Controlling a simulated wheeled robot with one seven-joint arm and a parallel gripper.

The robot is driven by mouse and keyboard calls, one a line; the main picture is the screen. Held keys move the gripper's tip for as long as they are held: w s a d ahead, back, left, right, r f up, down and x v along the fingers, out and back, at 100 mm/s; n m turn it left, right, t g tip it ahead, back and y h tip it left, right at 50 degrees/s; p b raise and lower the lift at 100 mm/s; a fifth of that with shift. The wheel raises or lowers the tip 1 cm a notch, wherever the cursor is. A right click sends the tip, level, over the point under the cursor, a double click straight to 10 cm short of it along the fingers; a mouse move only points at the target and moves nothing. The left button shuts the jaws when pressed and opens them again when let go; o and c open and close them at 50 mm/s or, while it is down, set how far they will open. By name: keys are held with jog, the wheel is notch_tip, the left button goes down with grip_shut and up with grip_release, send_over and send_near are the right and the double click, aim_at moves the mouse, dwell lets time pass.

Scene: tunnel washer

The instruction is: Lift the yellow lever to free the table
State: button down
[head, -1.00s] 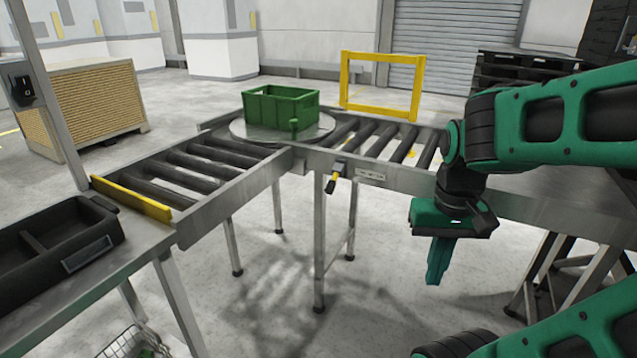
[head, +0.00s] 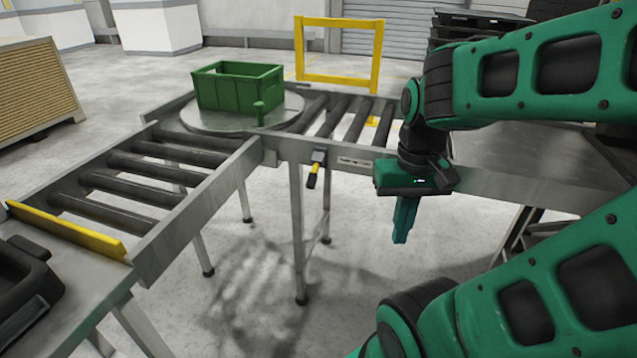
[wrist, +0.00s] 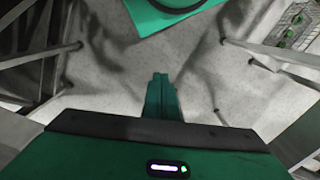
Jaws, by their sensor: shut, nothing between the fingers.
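The yellow lever (head: 312,177) hangs tilted downward from the front rail below the turntable corner, with a dark mount at its top. The round grey turntable (head: 195,121) carries a green crate (head: 238,88). A small green knob stands at the turntable's front edge. My gripper (head: 401,238) points down in front of the conveyor, to the right of the lever and apart from it. Its fingers are together and empty. In the wrist view my gripper (wrist: 160,78) shows shut above the floor, and the lever is not seen there.
A roller conveyor (head: 140,225) with a yellow end stop (head: 65,232) runs to the lower left. A yellow frame (head: 340,24) stands behind the rear rollers. Conveyor legs (head: 299,240) stand below the lever. Open floor lies in front.

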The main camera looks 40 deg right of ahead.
aim_at(314, 175)
jog(key=w+d+f+m+t+y, duration=0.15)
jog(key=w+f+m, duration=0.3)
jog(key=w, duration=0.45)
jog(key=w+d+f+m+t+y, duration=0.1)
jog(key=w+f+m+t+y, duration=0.2)
jog(key=w+f, duration=0.45)
jog(key=w+d+r+m+t, duration=0.1)
jog(key=w+d+m+t, duration=0.6)
jog(key=w+m, duration=0.3)
jog(key=shift+d+r+m+t, duration=0.35)
jog(key=shift+d+m, duration=0.2)
jog(key=shift+d, duration=0.2)
jog(key=shift+f, duration=0.1)
jog(key=w+a, duration=0.5)
jog(key=w, duration=0.2)
jog(key=shift+w+a+f, duration=0.2)
jog(key=shift+w+f, duration=0.15)
jog(key=shift+f, duration=0.1)
